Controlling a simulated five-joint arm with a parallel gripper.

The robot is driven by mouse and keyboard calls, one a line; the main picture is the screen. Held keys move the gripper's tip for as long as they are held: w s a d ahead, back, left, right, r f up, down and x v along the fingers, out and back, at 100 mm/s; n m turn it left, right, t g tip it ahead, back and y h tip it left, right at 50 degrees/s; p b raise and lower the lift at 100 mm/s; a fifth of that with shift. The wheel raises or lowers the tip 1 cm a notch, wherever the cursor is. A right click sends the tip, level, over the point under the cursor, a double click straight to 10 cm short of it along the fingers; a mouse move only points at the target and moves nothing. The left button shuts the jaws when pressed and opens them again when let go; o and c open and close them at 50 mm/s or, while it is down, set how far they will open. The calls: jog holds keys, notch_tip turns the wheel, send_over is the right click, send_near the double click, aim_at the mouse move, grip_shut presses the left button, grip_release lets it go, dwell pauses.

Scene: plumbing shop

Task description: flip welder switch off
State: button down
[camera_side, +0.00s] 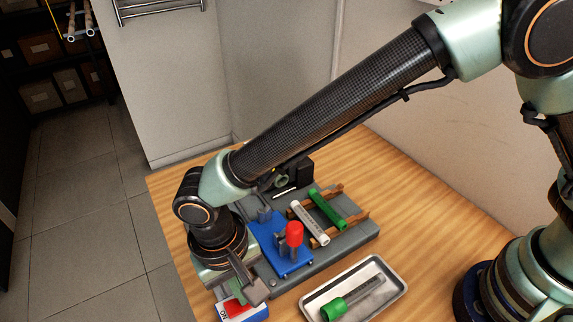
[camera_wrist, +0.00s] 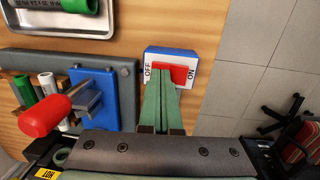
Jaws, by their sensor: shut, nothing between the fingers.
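The welder switch is a blue and white box with a red rocker, at the table's front edge in the side view (camera_side: 237,308) and at top center in the wrist view (camera_wrist: 172,73). In the wrist view, OFF is printed left of the rocker and ON right of it. My gripper (camera_side: 262,294) is shut and empty, pointing down at the switch. In the wrist view its green fingertips (camera_wrist: 161,76) overlap the rocker's left part, near OFF. I cannot tell whether they touch it, or which way the rocker is tilted.
A blue clamp plate (camera_side: 268,243) with a red-knobbed handle (camera_side: 293,234) stands beside the switch. White (camera_side: 310,223) and green (camera_side: 327,209) pipes rest on a wooden rack. A metal tray (camera_side: 395,284) holds a green-ended piece. The table edge is close to the switch.

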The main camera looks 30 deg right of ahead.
aim_at(235, 306)
jog(key=shift+a, duration=0.1)
jog(key=shift+a+r, duration=0.15)
jog(key=shift+a, duration=0.6)
jog(key=shift+a+r, duration=0.1)
jog(key=shift+a, duration=0.05)
jog(key=shift+r, duration=0.15)
notch_tip(235, 306, up, 13)
jog(key=shift+r, duration=0.15)
